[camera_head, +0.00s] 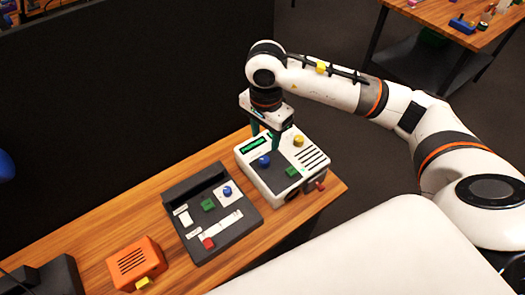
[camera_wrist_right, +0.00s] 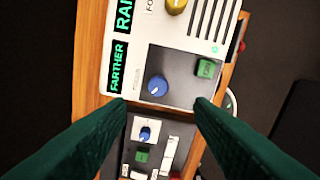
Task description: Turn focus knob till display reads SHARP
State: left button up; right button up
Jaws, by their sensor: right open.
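A white box (camera_head: 262,182) stands on the wooden table and also shows in the right wrist view (camera_wrist_right: 160,36). It carries a yellow knob (camera_head: 299,141), a blue knob (camera_head: 264,160) and a green button (camera_head: 292,172). In the right wrist view, a label starting "FO" stands beside the yellow knob (camera_wrist_right: 176,6). The green display (camera_wrist_right: 119,66) reads "FARTHER"; another display (camera_wrist_right: 125,14) is cut off after "RA". My right gripper (camera_head: 266,138) is open and empty above the box. In its wrist view, the blue knob (camera_wrist_right: 157,86) lies just ahead, between the fingertips. My left gripper is not in view.
A dark panel (camera_head: 205,258) with a blue knob, green and red buttons and a slider lies left of the white box. An orange box (camera_head: 137,262) stands further left. A black partition (camera_head: 120,90) rises behind the table. Bare wood (camera_head: 110,222) shows at the left.

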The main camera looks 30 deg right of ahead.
jog(key=p, duration=0.1)
send_over(264, 159)
notch_tip(264, 159, down, 6)
jog(key=shift+s+r, duration=0.15)
jog(key=shift+r, duration=0.05)
notch_tip(264, 159, down, 4)
jog(key=shift+r, duration=0.15)
jog(key=shift+f, duration=0.2)
jog(key=shift+c, duration=0.3)
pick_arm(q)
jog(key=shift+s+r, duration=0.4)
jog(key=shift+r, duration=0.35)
pick_arm(e)
jog(key=c, duration=0.9)
